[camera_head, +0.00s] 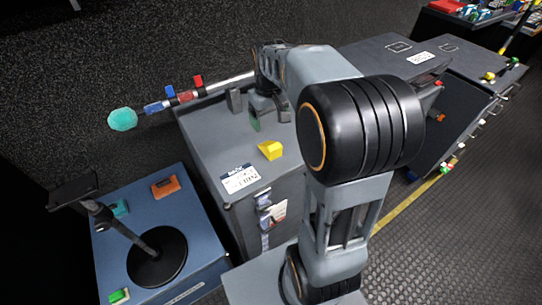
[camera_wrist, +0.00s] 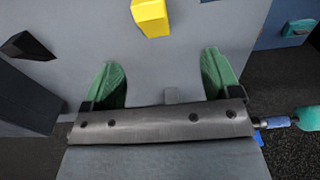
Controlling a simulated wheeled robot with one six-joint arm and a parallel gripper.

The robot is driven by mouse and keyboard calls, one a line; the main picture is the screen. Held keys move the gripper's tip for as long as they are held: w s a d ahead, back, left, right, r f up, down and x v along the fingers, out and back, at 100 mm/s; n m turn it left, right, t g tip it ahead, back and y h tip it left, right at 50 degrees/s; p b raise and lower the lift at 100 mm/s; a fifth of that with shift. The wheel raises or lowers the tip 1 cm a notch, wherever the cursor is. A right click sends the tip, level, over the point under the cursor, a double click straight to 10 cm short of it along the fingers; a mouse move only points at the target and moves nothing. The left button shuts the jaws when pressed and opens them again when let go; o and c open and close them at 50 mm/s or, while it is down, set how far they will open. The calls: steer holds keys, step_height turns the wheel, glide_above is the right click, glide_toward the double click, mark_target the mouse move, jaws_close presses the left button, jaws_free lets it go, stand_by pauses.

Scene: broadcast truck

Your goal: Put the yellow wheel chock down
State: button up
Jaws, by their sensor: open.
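The yellow wheel chock (camera_head: 271,150) rests on the top of a grey case (camera_head: 215,150), near its front edge. My gripper (camera_head: 266,116) is over the same case top, just behind the chock in the head view. In the wrist view its two green fingers (camera_wrist: 163,75) are spread wide with nothing between them. The chock lies beyond the fingertips, clear of both.
A pole with a teal ball end (camera_head: 122,119) sticks out left past the case. A dark block (camera_head: 234,100) stands on the case near my gripper. A blue case (camera_head: 110,245) at lower left holds a black round-based stand (camera_head: 157,257) and an orange block (camera_head: 166,187). A white label (camera_head: 240,178) lies at the case's front.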

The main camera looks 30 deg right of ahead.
mark_target(271, 144)
steer(key=f, duration=0.3)
steer(key=w+d+f+b, duration=0.1)
steer(key=f, duration=0.5)
steer(key=shift+w+d+f+b, duration=0.15)
steer(key=shift+w+d+b, duration=0.05)
steer(key=shift+w+b, duration=0.2)
steer(key=shift+s+d+f+b, duration=0.1)
steer(key=shift+f+b, duration=0.15)
steer(key=shift+f, duration=1.3)
steer(key=shift+s+f+b, duration=0.1)
steer(key=shift+f+b, duration=0.15)
steer(key=shift+f, duration=1.25)
steer(key=shift+w, duration=0.1)
steer(key=shift+c, duration=0.4)
steer(key=c, duration=1)
steer(key=shift+r, duration=0.1)
steer(key=shift+c, duration=0.2)
